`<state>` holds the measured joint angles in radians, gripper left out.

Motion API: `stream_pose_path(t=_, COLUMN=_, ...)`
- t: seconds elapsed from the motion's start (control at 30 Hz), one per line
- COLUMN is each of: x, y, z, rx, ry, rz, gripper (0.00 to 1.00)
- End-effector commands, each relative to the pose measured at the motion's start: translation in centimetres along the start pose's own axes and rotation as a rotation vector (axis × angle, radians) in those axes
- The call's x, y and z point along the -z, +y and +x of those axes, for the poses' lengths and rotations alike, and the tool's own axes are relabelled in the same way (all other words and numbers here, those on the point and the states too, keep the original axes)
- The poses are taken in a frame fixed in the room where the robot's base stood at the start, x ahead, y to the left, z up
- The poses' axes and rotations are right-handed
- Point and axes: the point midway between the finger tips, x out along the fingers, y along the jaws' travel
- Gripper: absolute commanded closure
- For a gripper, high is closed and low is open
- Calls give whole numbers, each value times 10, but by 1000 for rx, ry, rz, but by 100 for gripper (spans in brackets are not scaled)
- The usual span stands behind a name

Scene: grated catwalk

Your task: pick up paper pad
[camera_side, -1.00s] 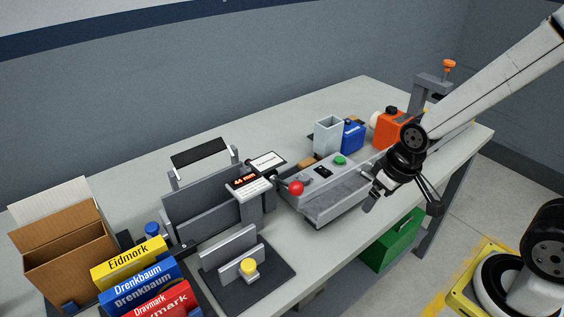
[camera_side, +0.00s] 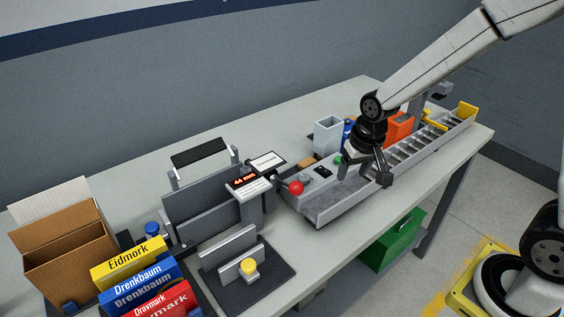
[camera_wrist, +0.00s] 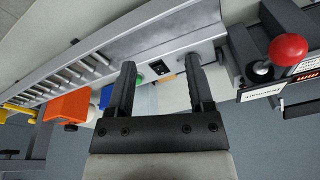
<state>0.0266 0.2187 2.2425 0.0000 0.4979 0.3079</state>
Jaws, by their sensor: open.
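I cannot pick out the paper pad for certain. Upright packs with printed names, yellow (camera_side: 130,262), blue (camera_side: 139,286) and red (camera_side: 166,303), stand at the front left in the side view. A flat white card-like piece (camera_side: 265,161) with printing lies by the red-lit display; it also shows at the right in the wrist view (camera_wrist: 262,92). My gripper (camera_side: 363,178) is open above the grey machine bed; no object shows between its fingers (camera_wrist: 161,66) in the wrist view.
A grey machine with a roller track (camera_side: 415,144) runs along the right. A brown carton (camera_side: 65,250) stands at left.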

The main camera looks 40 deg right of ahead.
Motion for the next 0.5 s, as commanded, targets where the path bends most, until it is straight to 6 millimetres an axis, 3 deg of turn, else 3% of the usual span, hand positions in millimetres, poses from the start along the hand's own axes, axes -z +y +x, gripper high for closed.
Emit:
stream_pose_path(t=0.2, x=54, y=-8, z=13, rx=-17, ry=-30, rz=225, gripper=32)
stream_pose_path(t=0.5, x=117, y=-14, z=37, rx=-49, ry=-67, rz=535, gripper=32)
